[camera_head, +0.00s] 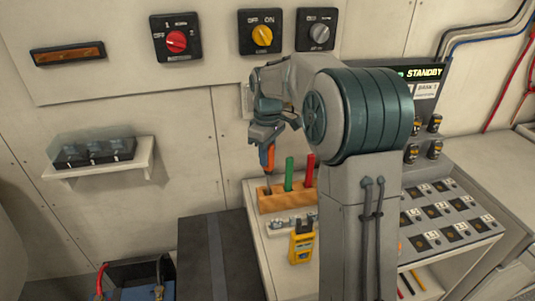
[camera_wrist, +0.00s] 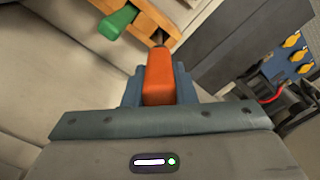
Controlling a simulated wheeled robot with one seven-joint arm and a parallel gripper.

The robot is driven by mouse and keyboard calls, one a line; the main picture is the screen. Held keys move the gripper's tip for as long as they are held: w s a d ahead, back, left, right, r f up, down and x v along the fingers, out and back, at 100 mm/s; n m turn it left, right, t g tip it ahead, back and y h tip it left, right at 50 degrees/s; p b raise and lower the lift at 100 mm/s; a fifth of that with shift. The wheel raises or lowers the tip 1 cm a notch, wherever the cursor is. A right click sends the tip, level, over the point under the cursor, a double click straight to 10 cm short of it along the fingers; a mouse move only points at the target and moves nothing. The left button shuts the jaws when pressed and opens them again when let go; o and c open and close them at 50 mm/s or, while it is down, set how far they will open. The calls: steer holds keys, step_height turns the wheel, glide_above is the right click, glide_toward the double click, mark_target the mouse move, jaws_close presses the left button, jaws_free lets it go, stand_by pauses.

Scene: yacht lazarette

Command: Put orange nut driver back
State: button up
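My gripper (camera_head: 266,141) points down above the left end of a wooden rack (camera_head: 291,202). It is shut on the orange nut driver (camera_head: 267,158), which hangs nearly upright with its thin shaft down. The shaft's tip is at or just above the rack's left end; I cannot tell whether it is in a hole. In the wrist view the orange handle (camera_wrist: 158,78) sits between the fingers (camera_wrist: 157,90), with the rack (camera_wrist: 178,14) beyond it. A green-handled driver (camera_head: 289,173) and a red-handled one (camera_head: 309,169) stand in the rack.
A yellow meter (camera_head: 301,247) and a grey holder (camera_head: 291,225) sit in front of the rack on the bench. A panel of numbered sockets (camera_head: 438,219) is to the right. A wall shelf (camera_head: 100,165) is at left. Switches (camera_head: 262,32) are on the wall above.

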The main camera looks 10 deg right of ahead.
steer(key=o, duration=0.4)
steer(key=shift+f, duration=0.2)
steer(key=shift+r, duration=0.1)
step_height(320, 180, up, 11)
steer(key=shift+f, duration=0.15)
steer(key=shift+r, duration=0.65)
steer(key=shift+s, duration=0.15)
steer(key=s+f+m+t, duration=0.1)
steer(key=s+f+m, duration=0.2)
steer(key=s, duration=0.6)
steer(key=s+f+m+t, duration=0.1)
steer(key=s+f+m, duration=0.2)
steer(key=s, duration=0.6)
steer(key=s+f+m, duration=0.3)
steer(key=s+f, duration=0.2)
steer(key=s, duration=0.4)
steer(key=shift+s+f+t, duration=0.3)
steer(key=shift+t, duration=0.1)
